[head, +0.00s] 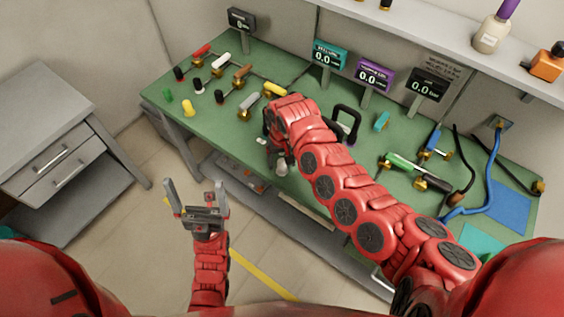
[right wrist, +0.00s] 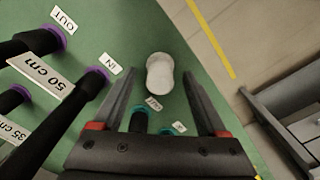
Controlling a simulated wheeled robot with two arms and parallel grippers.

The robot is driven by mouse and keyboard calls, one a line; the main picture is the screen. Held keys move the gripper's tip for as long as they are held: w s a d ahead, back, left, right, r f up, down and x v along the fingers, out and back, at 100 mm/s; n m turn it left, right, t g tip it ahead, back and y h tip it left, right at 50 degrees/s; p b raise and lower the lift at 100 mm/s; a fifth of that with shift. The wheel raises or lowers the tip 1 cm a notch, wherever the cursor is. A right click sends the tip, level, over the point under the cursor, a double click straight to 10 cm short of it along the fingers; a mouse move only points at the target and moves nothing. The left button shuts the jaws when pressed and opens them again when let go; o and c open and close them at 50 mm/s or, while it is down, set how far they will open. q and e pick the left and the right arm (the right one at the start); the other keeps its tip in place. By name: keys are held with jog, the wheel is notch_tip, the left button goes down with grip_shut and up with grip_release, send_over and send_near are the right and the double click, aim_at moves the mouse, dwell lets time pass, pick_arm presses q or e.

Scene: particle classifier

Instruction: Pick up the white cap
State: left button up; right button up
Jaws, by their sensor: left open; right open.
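The white cap (right wrist: 160,74) is a rounded, slightly elongated white piece on the green table. In the right wrist view it lies between and just beyond the tips of my right gripper (right wrist: 158,88), which is open and empty. In the head view my right forearm and wrist hide most of that gripper; a pale rounded thing (head: 281,168) shows just below the wrist at the table's front edge, and I cannot tell if it is the cap. My left gripper (head: 196,184) is open and empty, in front of the table, over the floor.
In the right wrist view, black tubes with purple collars (right wrist: 98,75) stand left of the gripper. A grey drawer cabinet (head: 55,130) is at the left.

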aim_at(282, 161)
grip_shut()
dwell(0.3)
jog(key=shift+r, duration=0.1)
notch_tip(282, 161, up, 9)
jog(key=b, duration=0.3)
jog(key=shift+w, duration=0.1)
jog(key=shift+r, duration=0.4)
